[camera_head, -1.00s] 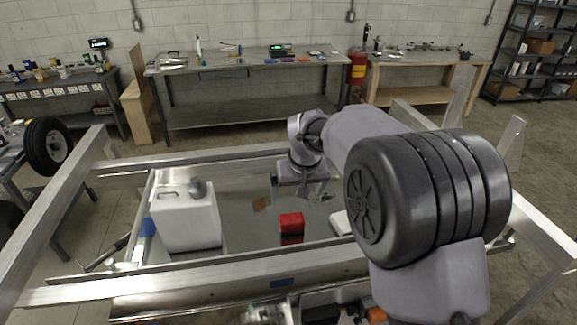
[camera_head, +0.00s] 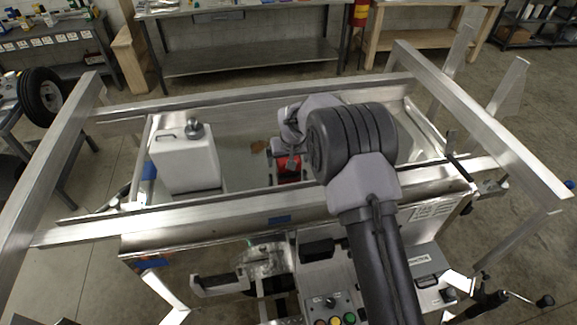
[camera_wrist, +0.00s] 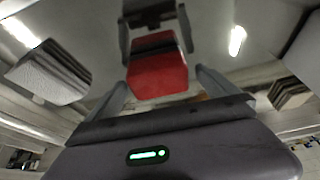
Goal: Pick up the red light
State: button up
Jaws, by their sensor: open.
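The red light (camera_head: 289,168) is a small red block in the shiny aluminium trailer bed (camera_head: 236,165), right of the white jug. My arm and gripper partly hide it in the head view. In the wrist view the red light (camera_wrist: 158,76) is upper centre, directly ahead of my gripper (camera_wrist: 162,84). My gripper is open, with one finger to each side of the red light's near end. I cannot tell whether the fingers touch it. In the head view my gripper (camera_head: 286,164) is low over the bed at the red light.
A white jug (camera_head: 184,161) with a grey cap stands left in the bed. Metal rails (camera_head: 225,219) frame the bed on all sides. A small brown piece (camera_head: 259,146) lies behind the gripper. Bare bed lies between the jug and the red light.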

jog(key=shift+s+r, duration=0.1)
jog(key=shift+r, duration=0.05)
jog(key=shift+c, duration=0.9)
jog(key=c, duration=1.4)
